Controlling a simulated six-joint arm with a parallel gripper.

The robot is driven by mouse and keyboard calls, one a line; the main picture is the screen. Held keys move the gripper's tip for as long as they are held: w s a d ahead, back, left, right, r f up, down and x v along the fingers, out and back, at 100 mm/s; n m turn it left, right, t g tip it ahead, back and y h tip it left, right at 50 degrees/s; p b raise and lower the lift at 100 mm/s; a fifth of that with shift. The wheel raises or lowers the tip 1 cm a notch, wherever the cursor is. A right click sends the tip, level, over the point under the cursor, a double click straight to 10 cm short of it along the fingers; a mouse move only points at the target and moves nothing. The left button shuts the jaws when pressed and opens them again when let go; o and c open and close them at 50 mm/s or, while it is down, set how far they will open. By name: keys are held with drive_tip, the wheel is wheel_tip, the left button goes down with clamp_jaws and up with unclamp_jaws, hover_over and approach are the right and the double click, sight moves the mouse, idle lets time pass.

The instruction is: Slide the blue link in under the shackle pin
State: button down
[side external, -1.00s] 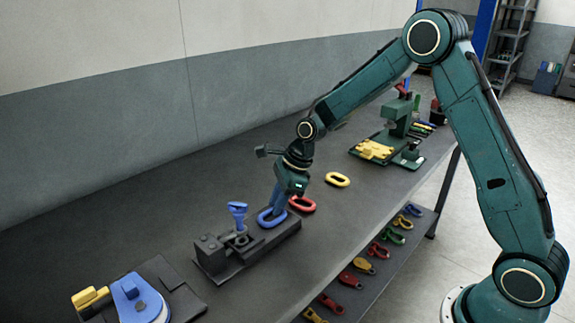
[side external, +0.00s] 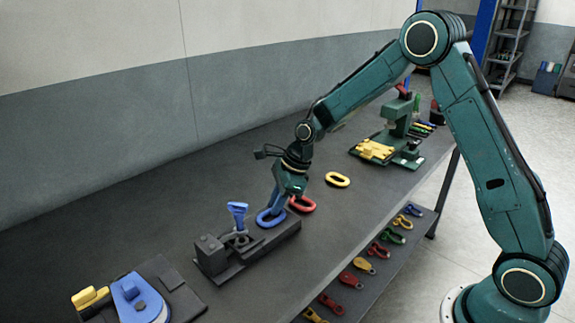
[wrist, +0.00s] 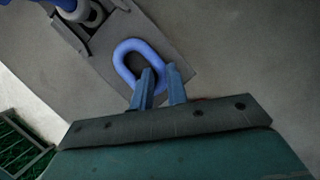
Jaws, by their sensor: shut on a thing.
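The blue link (side external: 268,221) is an oval ring lying at the right end of the dark fixture (side external: 272,237). My gripper (side external: 277,208) is shut on the near end of the link; in the wrist view my fingers (wrist: 159,88) come down on one end of the blue link (wrist: 133,52). The shackle stands in the fixture to the left, with a blue upright handle (side external: 238,213). In the wrist view part of the blue shackle (wrist: 66,6) shows at the top left, apart from the link. The pin itself is hard to make out.
A red link (side external: 304,203) lies just right of my gripper and a yellow link (side external: 338,180) lies beyond it. A green press (side external: 398,122) stands at the far end. A blue and yellow device (side external: 135,295) sits at the near left.

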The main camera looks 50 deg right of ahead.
sight(252, 231)
drive_tip(key=shift+s+a, duration=0.1)
drive_tip(key=shift+a, duration=4.1)
drive_tip(key=c, duration=1.3)
unclamp_jaws()
drive_tip(key=shift+s+a, duration=0.1)
drive_tip(key=v, duration=1.4)
drive_tip(key=shift+d, duration=0.2)
